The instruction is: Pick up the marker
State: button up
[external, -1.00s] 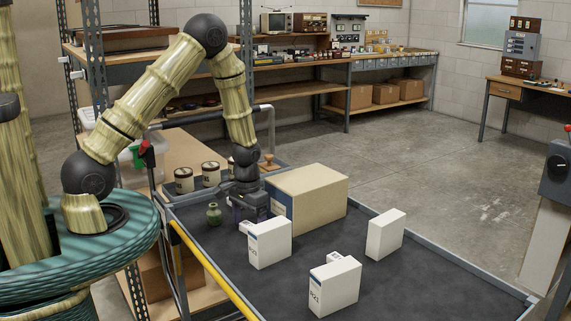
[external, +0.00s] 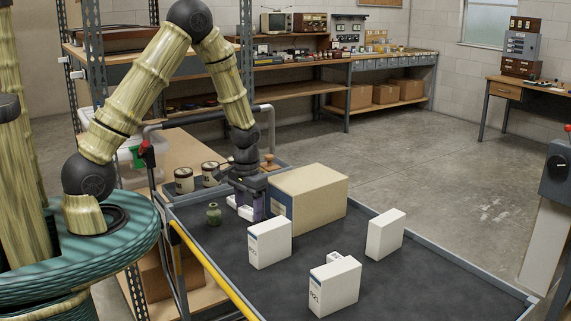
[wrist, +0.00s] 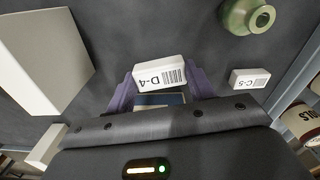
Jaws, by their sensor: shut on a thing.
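Small white block markers with printed labels are in view. The one labelled D-4 (wrist: 160,77) sits between the purple fingers of my gripper (wrist: 162,92) in the wrist view. My gripper (external: 249,205) is shut on it, above the dark tabletop in the external view. A dark blue patch with a pale edge shows just behind the label. Another white marker, C-5 (wrist: 250,78), lies apart to the right in the wrist view. The fingers hide part of the held marker.
A green vase (external: 213,213) stands left of my gripper, and a large tan carton (external: 312,202) is close on its right. White boxes (external: 269,244) (external: 335,287) (external: 385,234) stand on the dark table (external: 420,285). Labelled tins (external: 184,180) are behind. The table's right front is clear.

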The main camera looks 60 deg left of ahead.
aim_at(249, 210)
notch_tip(249, 210, up, 5)
jog(key=shift+r, duration=0.1)
jog(key=shift+r, duration=0.1)
dwell(0.6)
jog(key=shift+w+r, duration=0.1)
jog(key=shift+r, duration=0.3)
notch_tip(249, 210, up, 18)
jog(key=w+d+m+p, duration=0.1)
jog(key=w+d+p, duration=0.1)
jog(key=w+p, duration=0.45)
jog(key=w+d+m+p, duration=0.15)
jog(key=w+p, duration=0.25)
jog(key=w, duration=0.6)
jog(key=w+d+f+p, duration=0.1)
jog(key=w+f, duration=0.2)
jog(key=f, duration=0.2)
jog(key=shift+w+d+f+p, duration=0.25)
jog(key=shift+w+f+p, duration=0.1)
jog(key=shift+f, duration=0.05)
